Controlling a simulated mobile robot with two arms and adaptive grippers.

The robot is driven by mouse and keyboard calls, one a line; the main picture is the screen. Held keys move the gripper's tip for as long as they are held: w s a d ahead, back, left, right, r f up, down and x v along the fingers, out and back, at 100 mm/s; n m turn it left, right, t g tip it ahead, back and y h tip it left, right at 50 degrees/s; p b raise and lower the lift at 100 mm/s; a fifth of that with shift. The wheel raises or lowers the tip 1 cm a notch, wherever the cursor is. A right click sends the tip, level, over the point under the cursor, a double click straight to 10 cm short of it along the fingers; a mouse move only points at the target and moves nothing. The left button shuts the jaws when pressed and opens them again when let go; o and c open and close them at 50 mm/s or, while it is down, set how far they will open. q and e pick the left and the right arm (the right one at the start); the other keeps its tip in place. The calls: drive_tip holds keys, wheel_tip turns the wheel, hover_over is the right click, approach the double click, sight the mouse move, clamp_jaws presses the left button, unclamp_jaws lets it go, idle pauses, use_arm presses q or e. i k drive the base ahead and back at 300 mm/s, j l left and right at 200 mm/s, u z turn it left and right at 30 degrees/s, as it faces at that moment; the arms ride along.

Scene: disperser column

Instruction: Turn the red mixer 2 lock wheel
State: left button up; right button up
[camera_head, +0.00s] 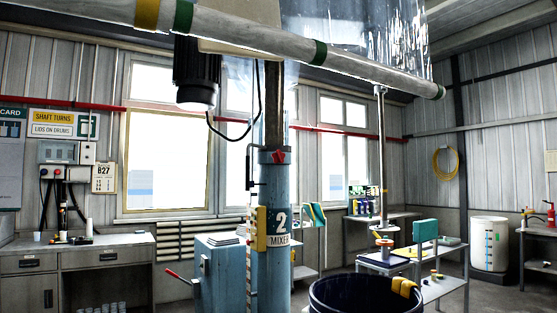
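The blue mixer column (276,190) stands near the middle of the view and bears a "2 MIXER" sign (281,227). A small red part (279,156) sits on the dark collar near the column's top; it looks like the lock wheel, but it is too small to make out its shape or angle. A yellow box (259,229) is fixed on the column's left side, beside a thin striped vertical rod (249,270). Neither of my grippers shows, and I see no contact with the column.
A dark drum (365,298) with a yellow clip stands at the lower right of the column. A blue cabinet (217,272) with a red-tipped lever (178,277) stands to its left. A horizontal pipe (270,38) crosses overhead. A bench (85,258) is far left, a shelf cart (440,287) right.

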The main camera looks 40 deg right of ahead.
sight(277, 157)
drive_tip(key=i+l+u, duration=0.1)
drive_tip(key=u, duration=0.35)
drive_tip(key=i+l+u, duration=0.15)
drive_tip(key=u, duration=0.3)
drive_tip(key=i+l+u, duration=0.1)
drive_tip(key=u, duration=0.35)
drive_tip(key=l+u, duration=0.3)
drive_tip(key=u, duration=0.2)
drive_tip(key=l+u, duration=0.1)
drive_tip(key=l, duration=1.65)
drive_tip(key=l+u, duration=0.3)
drive_tip(key=l, duration=0.6)
drive_tip(key=l+u, duration=0.25)
drive_tip(key=l, duration=0.7)
drive_tip(key=l+u, duration=0.3)
drive_tip(key=l, duration=0.65)
drive_tip(key=l+z, duration=0.2)
drive_tip(key=l, duration=0.8)
drive_tip(key=l+z, duration=0.15)
drive_tip(key=z, duration=0.2)
drive_tip(key=l+z, duration=0.2)
drive_tip(key=z, duration=0.15)
drive_tip(key=i+l+z, duration=0.1)
drive_tip(key=z, duration=0.3)
